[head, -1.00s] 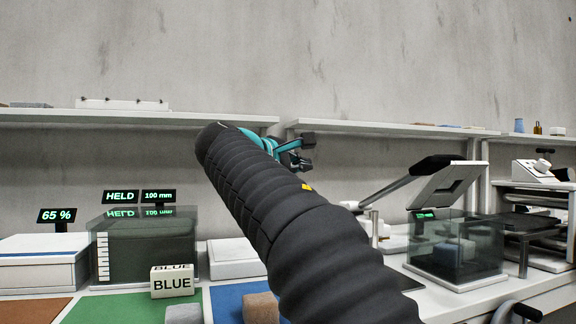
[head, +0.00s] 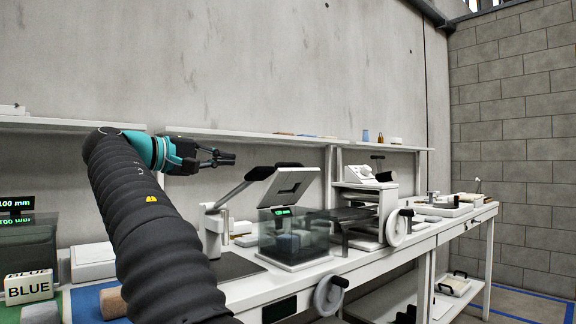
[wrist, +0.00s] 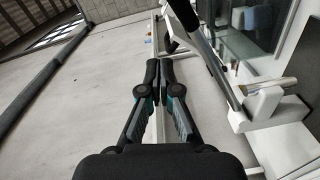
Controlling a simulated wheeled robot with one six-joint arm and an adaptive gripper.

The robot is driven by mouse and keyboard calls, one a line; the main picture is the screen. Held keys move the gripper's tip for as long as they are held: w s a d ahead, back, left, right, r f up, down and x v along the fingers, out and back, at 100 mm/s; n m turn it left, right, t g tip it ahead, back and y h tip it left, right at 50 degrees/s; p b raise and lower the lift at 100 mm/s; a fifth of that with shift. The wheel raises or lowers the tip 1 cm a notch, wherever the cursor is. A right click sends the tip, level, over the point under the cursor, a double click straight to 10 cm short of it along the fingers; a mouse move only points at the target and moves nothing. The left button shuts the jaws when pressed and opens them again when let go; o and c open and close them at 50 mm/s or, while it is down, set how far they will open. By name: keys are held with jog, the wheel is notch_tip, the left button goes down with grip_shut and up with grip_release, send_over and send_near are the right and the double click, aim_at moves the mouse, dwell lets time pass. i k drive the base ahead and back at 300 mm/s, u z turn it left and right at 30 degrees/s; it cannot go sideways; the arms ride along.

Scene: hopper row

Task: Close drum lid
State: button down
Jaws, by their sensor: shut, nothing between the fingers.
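A grey lid (head: 291,184) with a square opening stands tilted up above a clear-walled box (head: 292,238). I cannot tell for certain whether this box is the drum. A grey block (head: 288,244) shows inside it, along with a small green display. My gripper (head: 226,157) is shut and empty, in the air left of the lid and higher than the box. In the wrist view the shut fingertips (wrist: 159,72) show in the middle, clear of contact.
A lever with a black handle (head: 272,172) rises from a white post (head: 213,230) left of the box. A wall shelf (head: 255,137) runs behind.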

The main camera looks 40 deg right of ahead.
aim_at(286, 172)
jog(key=u, duration=0.15)
jog(key=i, duration=0.85)
jog(key=z, duration=0.7)
